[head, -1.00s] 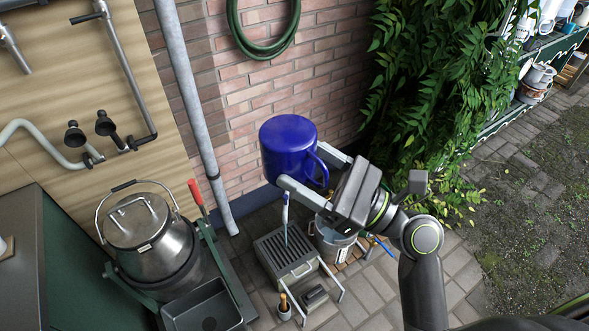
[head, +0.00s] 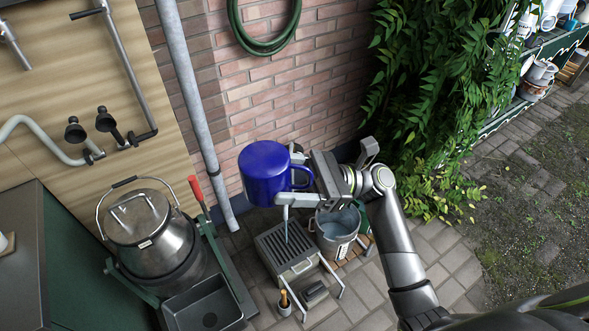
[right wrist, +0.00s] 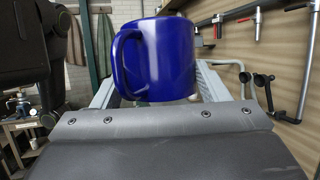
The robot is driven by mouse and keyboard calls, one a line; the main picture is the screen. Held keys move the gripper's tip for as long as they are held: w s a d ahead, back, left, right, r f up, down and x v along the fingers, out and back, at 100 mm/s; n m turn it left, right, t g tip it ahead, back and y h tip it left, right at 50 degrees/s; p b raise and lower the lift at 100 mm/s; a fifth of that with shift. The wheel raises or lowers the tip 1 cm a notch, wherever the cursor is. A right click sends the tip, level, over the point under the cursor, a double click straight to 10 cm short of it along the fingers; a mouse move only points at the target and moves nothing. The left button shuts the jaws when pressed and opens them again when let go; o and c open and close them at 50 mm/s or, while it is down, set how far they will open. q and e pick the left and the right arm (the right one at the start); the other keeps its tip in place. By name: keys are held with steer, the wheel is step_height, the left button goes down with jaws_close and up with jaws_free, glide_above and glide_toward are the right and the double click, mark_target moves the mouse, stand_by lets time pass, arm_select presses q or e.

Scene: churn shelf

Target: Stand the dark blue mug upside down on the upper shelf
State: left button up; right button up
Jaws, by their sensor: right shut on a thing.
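The dark blue mug (head: 264,176) is held in the air in front of the brick wall in the head view. Its smooth closed end faces up and its handle points right, toward my right gripper (head: 288,176). That gripper is shut on the mug, with one finger on the near side and one on the far side. In the right wrist view the mug (right wrist: 158,60) fills the upper middle, with its handle on the left. My left gripper is not in view. I cannot tell which surface is the upper shelf.
Below the mug stand a slatted metal stand (head: 284,249) and a metal bucket (head: 338,232). A steel churn (head: 150,235) and dark basin (head: 203,305) are at left. A grey pipe (head: 190,100) runs beside the wall. Shelving with pots (head: 545,48) is at far upper right, behind leaves.

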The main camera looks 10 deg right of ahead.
steer(key=shift+w+a+f+n+g+h, duration=0.35)
steer(key=shift+f+n+g, duration=0.35)
steer(key=shift+g, duration=0.75)
steer(key=shift+w+a+f+n+g+h, duration=0.3)
steer(key=shift+f+n+g, duration=0.2)
steer(key=shift+n+g, duration=0.65)
steer(key=shift+w+a+f+n+g+h, duration=0.25)
steer(key=shift+a+f+n+g+h, duration=0.25)
steer(key=shift+g, duration=1.2)
steer(key=shift+d+f, duration=0.1)
steer(key=shift+d, duration=0.05)
steer(key=s+d+f+m+t+h, duration=0.1)
steer(key=d+m+t+h, duration=0.3)
steer(key=t, duration=1)
steer(key=s+d+f+m+t+h, duration=0.1)
steer(key=d+m+t+h, duration=0.4)
steer(key=d+m+t, duration=0.5)
steer(key=s+m+t, duration=0.1)
steer(key=m+t, duration=0.2)
steer(key=t, duration=0.2)
steer(key=shift+d, duration=0.4)
